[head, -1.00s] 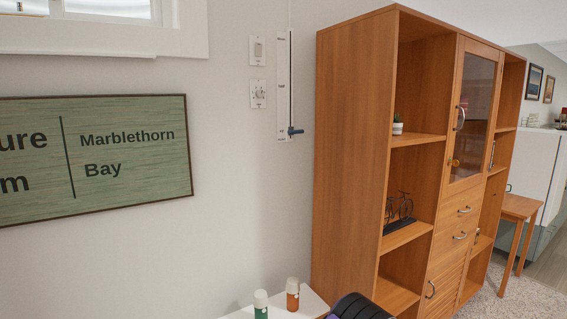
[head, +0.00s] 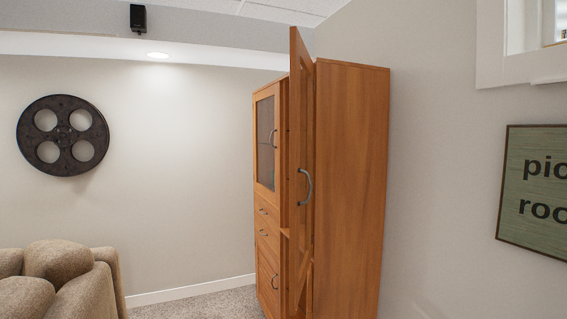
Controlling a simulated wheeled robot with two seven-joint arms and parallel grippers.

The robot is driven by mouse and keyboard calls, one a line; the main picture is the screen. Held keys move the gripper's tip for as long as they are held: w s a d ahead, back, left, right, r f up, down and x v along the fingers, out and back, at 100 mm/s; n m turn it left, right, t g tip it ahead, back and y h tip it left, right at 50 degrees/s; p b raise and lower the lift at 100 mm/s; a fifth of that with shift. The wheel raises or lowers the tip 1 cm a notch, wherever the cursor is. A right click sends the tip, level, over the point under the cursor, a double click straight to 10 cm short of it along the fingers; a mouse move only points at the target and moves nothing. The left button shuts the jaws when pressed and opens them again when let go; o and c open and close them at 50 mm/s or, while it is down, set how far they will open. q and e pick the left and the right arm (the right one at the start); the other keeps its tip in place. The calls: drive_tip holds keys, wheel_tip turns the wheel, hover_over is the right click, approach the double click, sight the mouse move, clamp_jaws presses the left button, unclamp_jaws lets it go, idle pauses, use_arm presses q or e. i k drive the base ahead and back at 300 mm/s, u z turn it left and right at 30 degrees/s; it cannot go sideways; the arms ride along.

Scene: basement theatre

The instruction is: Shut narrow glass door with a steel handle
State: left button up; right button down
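A curved steel handle (head: 305,187) is on this door. Its pane is too oblique to make out clearly. Neither of my grippers is in view.
Drawers (head: 268,228) and a lower door (head: 268,280) are below the glass-paned door. A brown padded armchair (head: 60,280) stands at lower left. Carpet (head: 200,305) is clear between it and the cabinet. A green sign (head: 535,190) hangs on the right wall.

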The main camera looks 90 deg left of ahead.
sight(302, 76)
drive_tip(key=u, duration=2.6)
drive_tip(key=i, duration=1.65)
